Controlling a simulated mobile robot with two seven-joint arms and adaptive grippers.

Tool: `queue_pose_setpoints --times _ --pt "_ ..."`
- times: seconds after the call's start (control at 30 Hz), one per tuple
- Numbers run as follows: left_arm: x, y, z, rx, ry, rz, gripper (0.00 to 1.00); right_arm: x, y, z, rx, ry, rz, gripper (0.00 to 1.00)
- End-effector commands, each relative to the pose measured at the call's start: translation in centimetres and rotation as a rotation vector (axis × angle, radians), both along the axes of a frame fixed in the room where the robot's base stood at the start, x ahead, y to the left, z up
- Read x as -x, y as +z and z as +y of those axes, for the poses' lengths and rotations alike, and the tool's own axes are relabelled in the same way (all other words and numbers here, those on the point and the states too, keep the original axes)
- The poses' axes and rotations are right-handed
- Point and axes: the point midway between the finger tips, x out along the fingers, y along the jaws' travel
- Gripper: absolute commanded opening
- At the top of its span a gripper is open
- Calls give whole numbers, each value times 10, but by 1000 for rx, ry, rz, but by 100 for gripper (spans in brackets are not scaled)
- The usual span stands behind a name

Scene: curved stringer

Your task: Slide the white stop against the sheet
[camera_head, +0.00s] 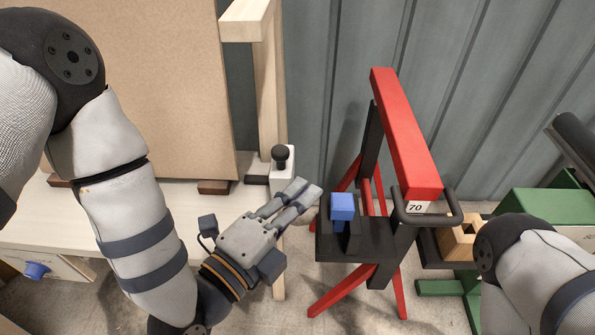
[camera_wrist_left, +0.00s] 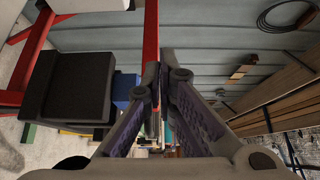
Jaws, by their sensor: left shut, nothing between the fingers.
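The white stop (camera_head: 284,172) is a small white block with a black knob on top, at the right end of the pale bench. The sheet (camera_head: 140,90) is a large brown panel standing upright to its left. A gap shows between the sheet's right edge and the white block, with a dark piece low in it. My left gripper (camera_head: 312,191) is shut and empty, its fingertips just right of and in front of the stop; I cannot tell if they touch it. In the left wrist view the closed fingers (camera_wrist_left: 160,85) show; the stop cannot be made out. My right gripper is out of view.
A red and black stand (camera_head: 405,135) with a blue block (camera_head: 342,206) on its black shelf is close to the right of my left gripper. A pale wooden post (camera_head: 268,100) rises behind the stop. Green equipment (camera_head: 545,205) is at the right.

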Motion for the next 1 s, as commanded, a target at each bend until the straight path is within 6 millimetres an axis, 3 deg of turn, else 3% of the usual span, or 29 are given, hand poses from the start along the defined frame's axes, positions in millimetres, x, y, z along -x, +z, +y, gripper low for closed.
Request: queue_pose_setpoints --times 0.23,0.5,0.9,1.0 --pt "-45 -1 -30 2 1 0 0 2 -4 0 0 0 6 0" --pt "-53 -1 6 -1 2 3 0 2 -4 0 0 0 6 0" --pt "-54 -1 10 -1 0 4 0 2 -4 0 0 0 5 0" --pt "-54 1 23 -3 3 3 0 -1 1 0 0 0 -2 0"
